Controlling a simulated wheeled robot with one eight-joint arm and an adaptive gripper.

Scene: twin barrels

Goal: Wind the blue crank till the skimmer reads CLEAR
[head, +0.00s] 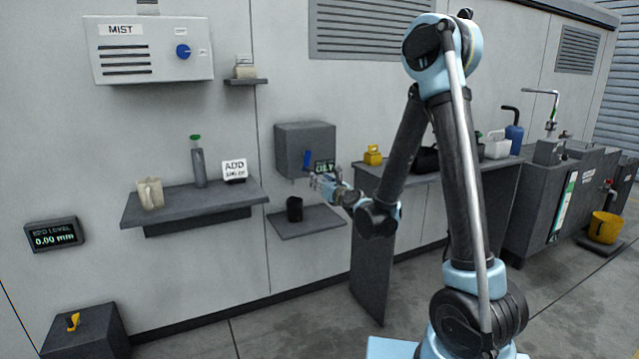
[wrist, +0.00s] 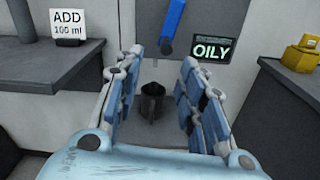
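The blue crank (wrist: 174,22) is on the front of the grey skimmer box (head: 305,142) on the wall; it also shows in the head view (head: 307,158). The skimmer display (wrist: 213,49) beside the crank reads OILY. My gripper (wrist: 155,65) is open, its two fingers apart with nothing between them touching. In the head view my gripper (head: 322,180) is close in front of the box, just below and right of the crank. In the wrist view the crank is beyond and above the fingertips, seemingly apart from them.
A dark cup (head: 294,209) stands on a low shelf (head: 325,224) below the box. A shelf (head: 190,205) to the left holds a beige jug (head: 150,193), a bottle (head: 198,165) and an ADD 100 ml card (head: 234,170). A yellow object (head: 373,154) sits on the right counter.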

